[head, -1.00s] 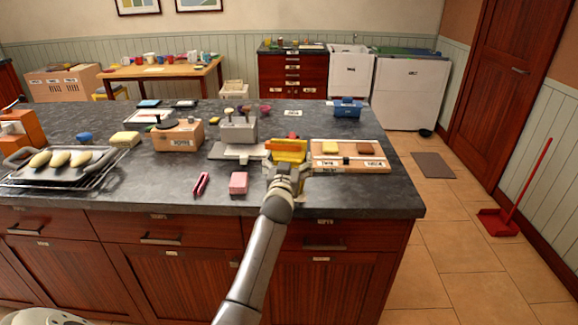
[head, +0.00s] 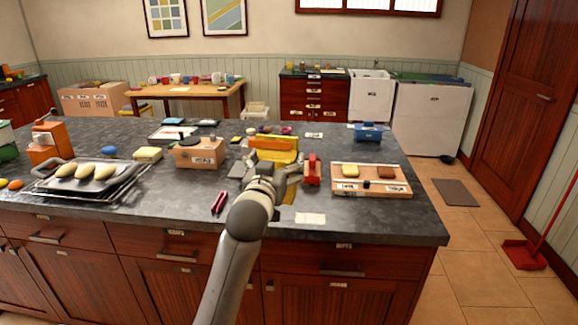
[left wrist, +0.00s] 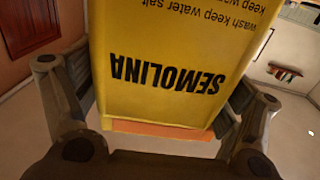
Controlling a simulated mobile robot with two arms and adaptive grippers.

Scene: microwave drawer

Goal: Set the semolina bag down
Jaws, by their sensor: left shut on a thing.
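The semolina bag (head: 274,150) is yellow with an orange end, over the middle of the island counter (head: 370,218) in the head view. My left gripper (head: 270,172) is shut on it. In the left wrist view the bag (left wrist: 165,60) fills the space between my two fingers, and its SEMOLINA print appears upside down. The bag's lower part is hidden behind my gripper, so I cannot tell whether it touches the counter. My right gripper is out of view.
A red object (head: 312,170) stands close to my gripper's right. A wooden board with two blocks (head: 372,190) lies farther right, a tan box (head: 200,154) to the left. Red tongs (head: 219,202) and a white label (head: 310,218) lie in front, with bare counter around them.

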